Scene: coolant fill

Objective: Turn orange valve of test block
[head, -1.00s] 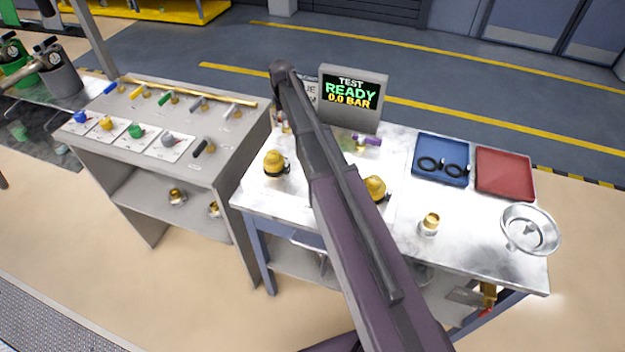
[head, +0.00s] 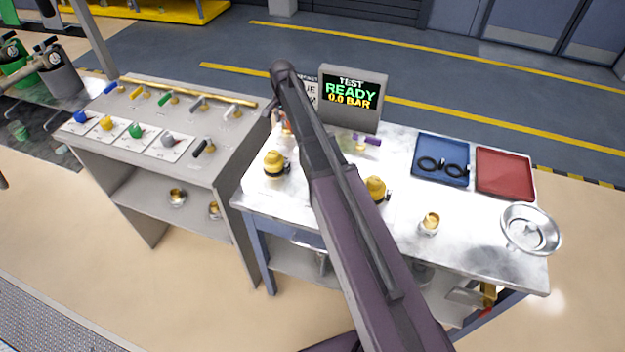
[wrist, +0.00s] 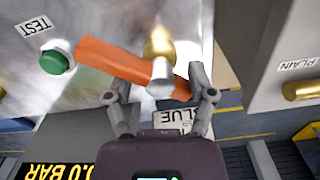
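The orange valve handle (wrist: 125,68) of the test block shows large in the wrist view, a flat bar lying slantwise beside a brass fitting (wrist: 160,45). My gripper (wrist: 156,84) is open, with its two fingers apart near the right end of the handle. Whether either finger touches the handle I cannot tell. In the head view my arm hides most of the test block and the gripper. Only a small orange bit (head: 286,128) shows left of the arm.
A green button (wrist: 57,58) with a TEST label sits left of the handle. The display (head: 350,95) reads READY, 0.0 BAR. A purple handle (head: 368,140), yellow-capped fittings (head: 275,163), a blue tray (head: 440,147), a red tray (head: 505,160) and a metal bowl (head: 530,232) are on the table.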

